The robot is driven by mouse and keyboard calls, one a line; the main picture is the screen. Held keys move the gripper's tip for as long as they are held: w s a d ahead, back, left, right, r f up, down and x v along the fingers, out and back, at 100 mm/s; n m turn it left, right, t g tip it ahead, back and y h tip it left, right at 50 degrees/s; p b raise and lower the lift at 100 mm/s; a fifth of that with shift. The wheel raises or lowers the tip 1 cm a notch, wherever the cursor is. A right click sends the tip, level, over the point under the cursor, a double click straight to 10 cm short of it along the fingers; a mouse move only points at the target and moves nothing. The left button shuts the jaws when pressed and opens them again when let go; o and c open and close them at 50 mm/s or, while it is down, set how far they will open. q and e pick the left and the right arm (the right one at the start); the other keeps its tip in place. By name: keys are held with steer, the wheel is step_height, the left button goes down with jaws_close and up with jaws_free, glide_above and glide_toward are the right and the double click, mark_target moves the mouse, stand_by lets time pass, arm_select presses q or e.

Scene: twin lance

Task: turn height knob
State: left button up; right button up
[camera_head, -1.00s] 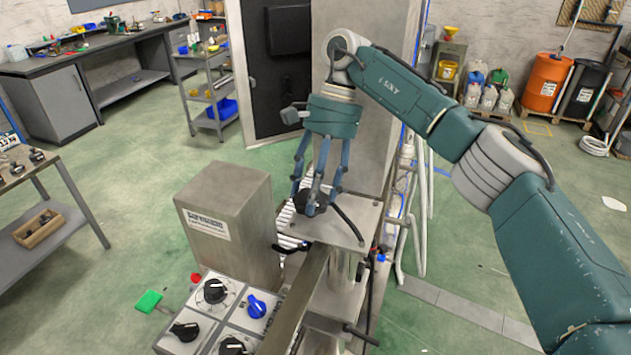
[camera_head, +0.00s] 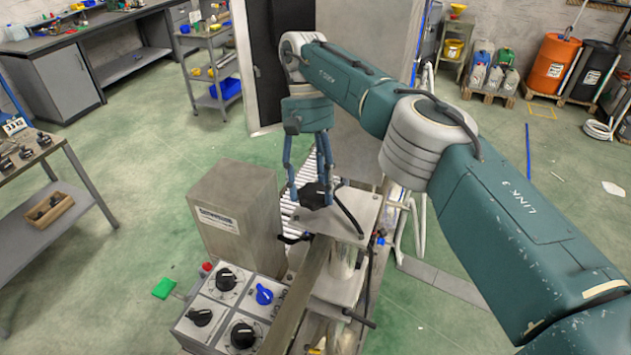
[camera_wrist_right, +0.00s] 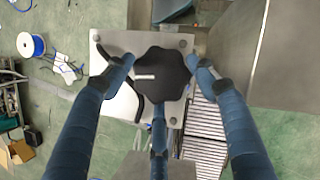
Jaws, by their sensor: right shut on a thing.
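The height knob is a black lobed knob (camera_head: 313,196) on top of a grey metal plate (camera_head: 352,208) in the middle of the head view. In the right wrist view the knob (camera_wrist_right: 165,82) faces the camera, with a short white mark on its top. My right gripper (camera_head: 311,192) points down over it from above. Its blue fingers stand around the knob and are shut on it; in the wrist view two come from the sides and one from below. The knob's underside is hidden. My left gripper is not in view.
A grey metal box (camera_head: 238,210) stands left of the plate. Below it is a panel with black knobs (camera_head: 243,335) and a blue knob (camera_head: 264,294). A roller conveyor (camera_wrist_right: 205,130) runs beside the plate. A black lever rod (camera_head: 348,212) lies across the plate beside the knob.

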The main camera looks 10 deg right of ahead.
steer(key=shift+a+n, duration=0.15)
steer(key=shift+n, duration=0.45)
steer(key=o, duration=1.1)
steer(key=shift+s, duration=0.1)
steer(key=shift+c, duration=0.2)
steer(key=shift+o, duration=0.2)
steer(key=shift+h, duration=0.3)
